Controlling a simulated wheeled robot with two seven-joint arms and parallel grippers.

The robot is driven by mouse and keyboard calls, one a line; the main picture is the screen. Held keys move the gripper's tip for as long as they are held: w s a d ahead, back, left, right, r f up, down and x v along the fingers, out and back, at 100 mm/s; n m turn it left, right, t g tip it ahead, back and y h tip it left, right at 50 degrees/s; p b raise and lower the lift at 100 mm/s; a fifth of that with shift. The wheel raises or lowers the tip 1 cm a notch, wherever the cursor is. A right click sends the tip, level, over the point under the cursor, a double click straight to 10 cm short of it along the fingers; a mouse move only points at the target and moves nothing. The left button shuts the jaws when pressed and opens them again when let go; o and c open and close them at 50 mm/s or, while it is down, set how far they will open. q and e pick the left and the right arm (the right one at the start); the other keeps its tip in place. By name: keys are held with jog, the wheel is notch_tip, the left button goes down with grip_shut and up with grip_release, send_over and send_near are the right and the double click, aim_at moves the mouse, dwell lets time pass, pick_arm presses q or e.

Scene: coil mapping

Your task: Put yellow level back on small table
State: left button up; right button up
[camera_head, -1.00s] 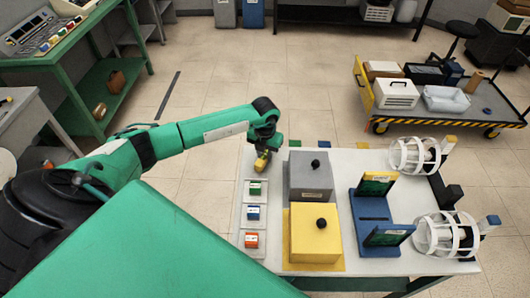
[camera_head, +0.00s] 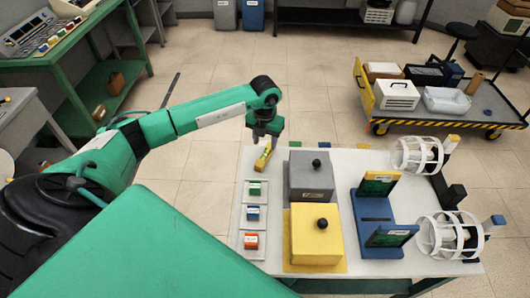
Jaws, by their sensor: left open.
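The yellow level (camera_head: 263,159) is at the far left corner of the white small table (camera_head: 334,160), directly below my left gripper. My left gripper (camera_head: 265,142) points down over it and is open. The fingertips are small here, and I cannot tell whether they touch the level. The level seems to rest on the table top, though its underside is hard to see. My right gripper is not in view.
On the table are a grey box (camera_head: 311,177), a yellow box (camera_head: 316,236), small green, blue and red blocks, a blue stand (camera_head: 375,208) and two white round cages (camera_head: 417,155). A flat cart (camera_head: 440,101) stands behind.

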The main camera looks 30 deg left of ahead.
pick_arm(q)
notch_tip(320, 180, up, 5)
jog(key=shift+r+b, duration=0.2)
jog(key=shift+b, duration=0.25)
dwell(0.3)
